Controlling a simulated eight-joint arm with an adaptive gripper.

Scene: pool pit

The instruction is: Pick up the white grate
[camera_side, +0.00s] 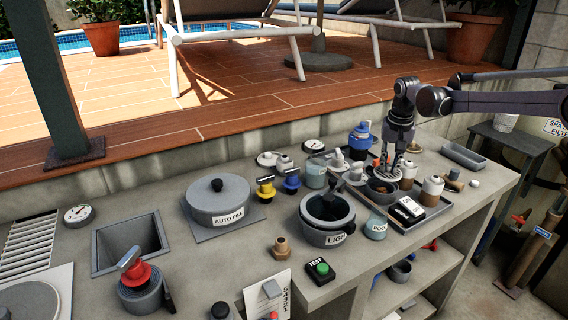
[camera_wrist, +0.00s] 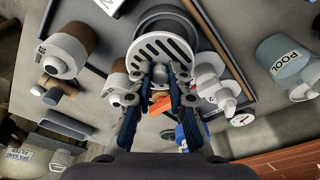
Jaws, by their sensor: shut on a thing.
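The white grate (camera_wrist: 160,48) is a round white disc with dark slots, seen almost face-on in the wrist view. My gripper (camera_wrist: 163,72) is shut on its near edge. In the side view the grate (camera_side: 387,175) shows below my gripper (camera_side: 391,158), over or at a dark round bowl (camera_side: 381,192). In the wrist view the bowl's dark rim (camera_wrist: 172,12) shows behind the grate. I cannot tell whether the grate touches the bowl. The fingers hide part of the grate's near edge.
A grey tray (camera_side: 425,222) lies under the bowl. An orange piece (camera_wrist: 159,104) shows between my fingers. An empty tray (camera_side: 463,156) lies at far right.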

